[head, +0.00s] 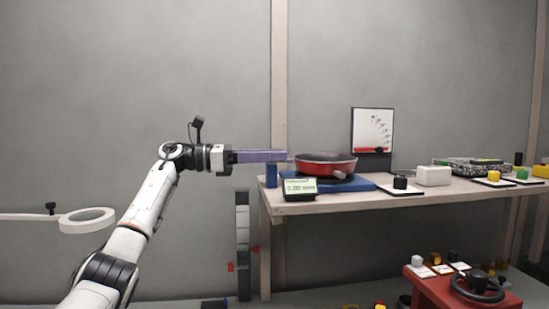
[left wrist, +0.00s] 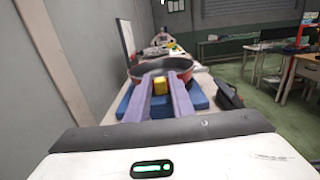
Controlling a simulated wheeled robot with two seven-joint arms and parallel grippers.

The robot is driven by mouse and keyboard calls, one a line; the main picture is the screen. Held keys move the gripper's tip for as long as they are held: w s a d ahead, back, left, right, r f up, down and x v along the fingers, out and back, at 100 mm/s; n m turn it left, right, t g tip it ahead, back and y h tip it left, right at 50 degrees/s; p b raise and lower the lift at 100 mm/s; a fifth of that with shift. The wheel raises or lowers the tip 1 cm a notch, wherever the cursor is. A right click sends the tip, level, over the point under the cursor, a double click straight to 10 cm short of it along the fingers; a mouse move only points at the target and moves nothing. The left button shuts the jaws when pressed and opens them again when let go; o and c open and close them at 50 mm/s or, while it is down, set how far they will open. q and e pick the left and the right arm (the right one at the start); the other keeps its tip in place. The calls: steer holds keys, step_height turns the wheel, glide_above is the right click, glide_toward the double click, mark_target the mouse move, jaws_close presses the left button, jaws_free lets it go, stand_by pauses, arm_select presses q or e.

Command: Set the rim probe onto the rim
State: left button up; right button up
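The red pan (head: 326,164) with a dark inside sits on a blue base (head: 350,184) on the bench. My left gripper (head: 284,156), with long purple fingers, is level with the pan's near-left rim. In the left wrist view, the fingers (left wrist: 161,88) close on a yellow block (left wrist: 160,86), which appears to be the rim probe's body. A thin tip shows past the fingers near the pan in the head view; I cannot tell whether it touches the rim. The pan (left wrist: 178,65) lies just beyond. My right gripper is not in view.
A readout (head: 299,188) and a small blue block (head: 271,175) stand at the bench's left end. A black button (head: 400,183) and a white box (head: 433,176) are to the right. A white ring (head: 87,220) is at left.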

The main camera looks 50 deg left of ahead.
arm_select(q)
steer(key=shift+o, duration=1)
steer(key=shift+s+a+f, duration=0.1)
steer(key=shift+s+a, duration=0.05)
steer(key=b+v, duration=0.2)
steer(key=v, duration=0.7)
steer(key=shift+s+a, duration=0.2)
steer(key=shift+s, duration=0.15)
